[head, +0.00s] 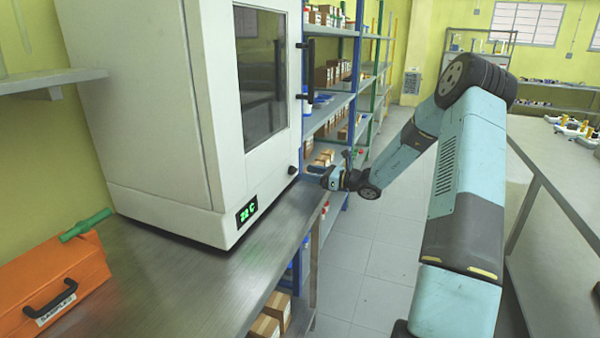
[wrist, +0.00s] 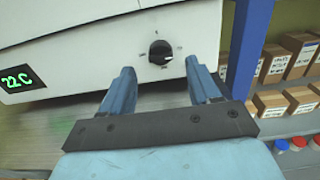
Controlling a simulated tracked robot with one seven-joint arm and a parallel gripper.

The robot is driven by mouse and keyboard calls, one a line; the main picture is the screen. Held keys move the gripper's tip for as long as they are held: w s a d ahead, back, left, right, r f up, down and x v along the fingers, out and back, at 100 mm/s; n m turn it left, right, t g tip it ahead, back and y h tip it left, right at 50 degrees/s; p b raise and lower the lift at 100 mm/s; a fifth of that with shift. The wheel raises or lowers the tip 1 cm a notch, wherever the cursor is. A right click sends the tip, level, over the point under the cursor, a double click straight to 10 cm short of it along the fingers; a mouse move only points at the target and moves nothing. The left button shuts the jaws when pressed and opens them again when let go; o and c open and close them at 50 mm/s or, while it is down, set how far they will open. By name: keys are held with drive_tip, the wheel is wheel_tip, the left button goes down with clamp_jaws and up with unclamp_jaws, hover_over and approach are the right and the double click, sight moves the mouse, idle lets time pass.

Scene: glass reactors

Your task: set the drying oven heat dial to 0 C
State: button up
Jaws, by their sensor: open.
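The drying oven (head: 150,110) is a white cabinet with a dark window, standing on a metal bench. Its green display (head: 247,211) reads about 22 C, clearer in the wrist view (wrist: 22,79). The heat dial (head: 292,170) is a small black knob at the lower right of the front. In the wrist view the dial (wrist: 160,52) has a pale mark pointing roughly left and tick marks around it. My gripper (wrist: 158,82) is open and empty, its blue fingers pointing at the panel with the dial ahead between them, apart from it. In the head view my gripper (head: 325,178) is just right of the dial.
An orange case (head: 45,285) with a green-handled item on top lies on the bench (head: 190,285) at left. The oven's door handle (head: 308,70) juts out above the dial. Blue shelves with boxes (wrist: 285,60) stand beyond. The aisle floor (head: 375,260) is clear.

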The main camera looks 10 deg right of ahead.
sight(296, 170)
drive_tip(key=shift+x, duration=2.5)
